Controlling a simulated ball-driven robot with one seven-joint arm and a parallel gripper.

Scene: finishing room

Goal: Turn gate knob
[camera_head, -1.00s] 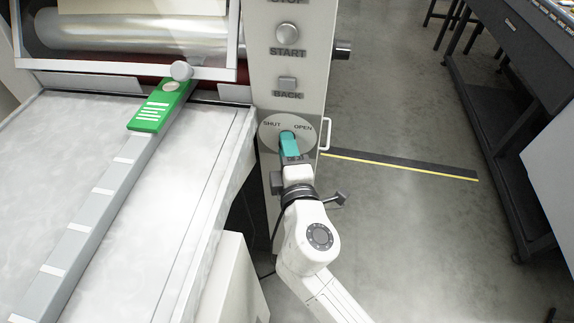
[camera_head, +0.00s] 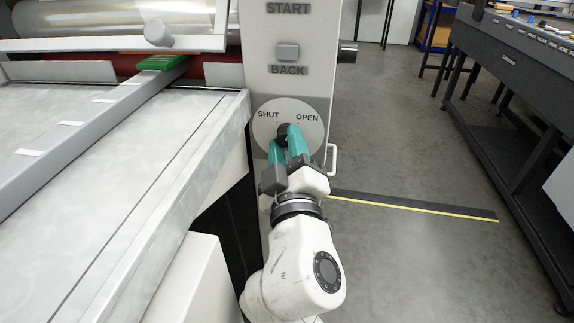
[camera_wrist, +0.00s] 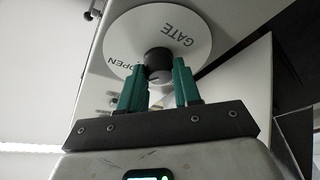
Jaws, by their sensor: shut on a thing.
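The gate knob (camera_head: 283,130) is a small dark knob on a round pale dial (camera_head: 290,112) marked SHUT at left and OPEN at right, on the grey control panel. My gripper (camera_head: 286,142) reaches it from below, its teal fingers on either side of the knob. In the wrist view the knob (camera_wrist: 158,60) sits between the fingertips (camera_wrist: 160,70), and GATE and OPEN show on the dial (camera_wrist: 190,35). The fingers are shut on the knob. They hide part of it and the lower dial, so I cannot tell where it points.
A BACK button (camera_head: 288,51) sits above the dial. At left is a pale machine bed (camera_head: 110,170) with a grey rail (camera_head: 70,130) and a green block (camera_head: 162,62). A small handle (camera_head: 331,160) sticks out right of the panel. Floor at right is open before a dark bench (camera_head: 510,110).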

